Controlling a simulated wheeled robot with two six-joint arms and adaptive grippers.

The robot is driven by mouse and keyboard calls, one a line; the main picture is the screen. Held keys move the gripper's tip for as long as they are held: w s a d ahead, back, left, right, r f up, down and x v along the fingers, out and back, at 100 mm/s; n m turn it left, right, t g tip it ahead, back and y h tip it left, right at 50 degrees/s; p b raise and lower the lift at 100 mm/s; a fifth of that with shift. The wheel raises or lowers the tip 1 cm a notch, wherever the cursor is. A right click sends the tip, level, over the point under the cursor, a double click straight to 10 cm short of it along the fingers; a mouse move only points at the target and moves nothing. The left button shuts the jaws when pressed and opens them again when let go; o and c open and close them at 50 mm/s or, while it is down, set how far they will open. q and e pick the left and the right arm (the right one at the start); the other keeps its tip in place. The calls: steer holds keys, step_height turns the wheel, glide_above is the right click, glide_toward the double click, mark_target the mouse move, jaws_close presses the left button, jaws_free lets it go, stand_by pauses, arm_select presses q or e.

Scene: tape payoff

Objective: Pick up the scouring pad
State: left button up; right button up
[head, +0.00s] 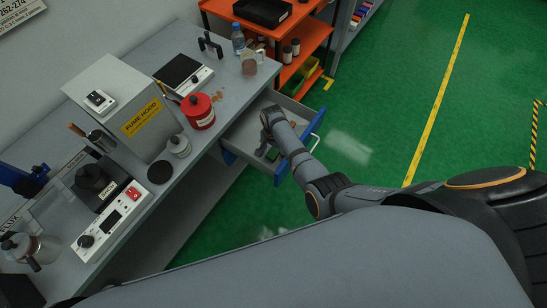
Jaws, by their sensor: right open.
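My right arm reaches into an open grey drawer (244,128) with blue side edges under the bench. My right gripper (266,148) is small and dark inside the drawer, pointing down, with its jaws open. My own wrist and forearm cover part of the drawer. I cannot make out a scouring pad for certain; small dark and greenish shapes near the fingertips are too small to tell apart. My left gripper is not in view.
The grey bench (228,92) carries a red can (199,110), a scale (184,76), a fume hood box (125,105), a hotplate (112,222) and a water bottle (238,40). An orange shelf cart (309,38) stands behind the drawer. Green floor (375,90) at right is clear.

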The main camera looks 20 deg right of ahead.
mark_target(273, 152)
steer(key=shift+f, duration=0.3)
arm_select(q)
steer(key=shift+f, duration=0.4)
arm_select(e)
steer(key=c, duration=0.9)
steer(key=shift+c, duration=0.2)
arm_select(q)
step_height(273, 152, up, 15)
steer(key=p, duration=1.5)
arm_select(e)
step_height(273, 152, up, 18)
